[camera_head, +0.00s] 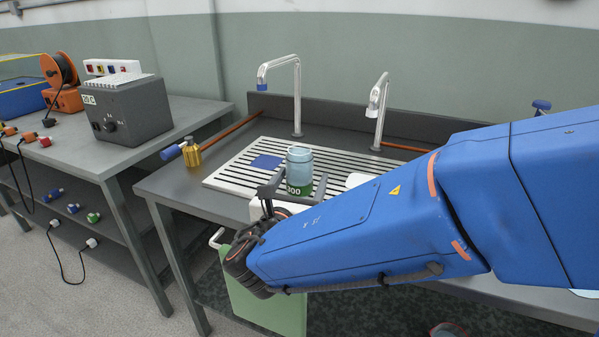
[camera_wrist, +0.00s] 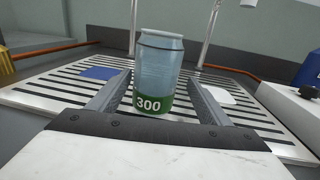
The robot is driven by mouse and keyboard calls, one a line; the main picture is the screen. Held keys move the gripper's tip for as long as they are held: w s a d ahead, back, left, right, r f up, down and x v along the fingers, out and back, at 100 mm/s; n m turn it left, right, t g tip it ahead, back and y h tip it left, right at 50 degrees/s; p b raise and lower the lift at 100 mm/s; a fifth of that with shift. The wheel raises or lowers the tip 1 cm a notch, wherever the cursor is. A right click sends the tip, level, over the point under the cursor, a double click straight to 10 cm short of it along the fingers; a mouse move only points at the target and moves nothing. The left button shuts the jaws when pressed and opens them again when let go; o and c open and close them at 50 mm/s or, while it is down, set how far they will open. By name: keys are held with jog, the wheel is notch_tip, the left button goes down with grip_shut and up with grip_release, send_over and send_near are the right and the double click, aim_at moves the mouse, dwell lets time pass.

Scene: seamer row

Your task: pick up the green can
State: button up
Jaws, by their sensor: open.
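The can (camera_head: 299,168) is pale blue-grey above with a green band at its base marked 300. It stands upright on the slotted metal drain tray (camera_head: 222,180). In the wrist view the can (camera_wrist: 157,75) stands in the middle, between the two fingers of my gripper (camera_wrist: 150,98). The fingers are apart, one on each side, and the can looks unheld. In the head view my gripper (camera_head: 283,186) is beside the can's near side, partly hidden by my arm.
A blue flat piece (camera_head: 267,162) and a white piece (camera_head: 358,180) lie on the tray. Two metal taps (camera_head: 297,95) (camera_head: 379,110) rise behind it. A brass valve with a blue handle (camera_head: 191,152) is at left. A grey box (camera_head: 128,108) stands on the left bench.

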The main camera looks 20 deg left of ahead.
jog(key=shift+w+a+r, duration=0.1)
jog(key=shift+w+a, duration=0.15)
jog(key=shift+w, duration=1.05)
jog(key=shift+w+a, duration=0.2)
jog(key=shift+w, duration=1.05)
jog(key=c, duration=1.4)
jog(key=shift+r, duration=5.05)
jog(key=shift+c, duration=0.2)
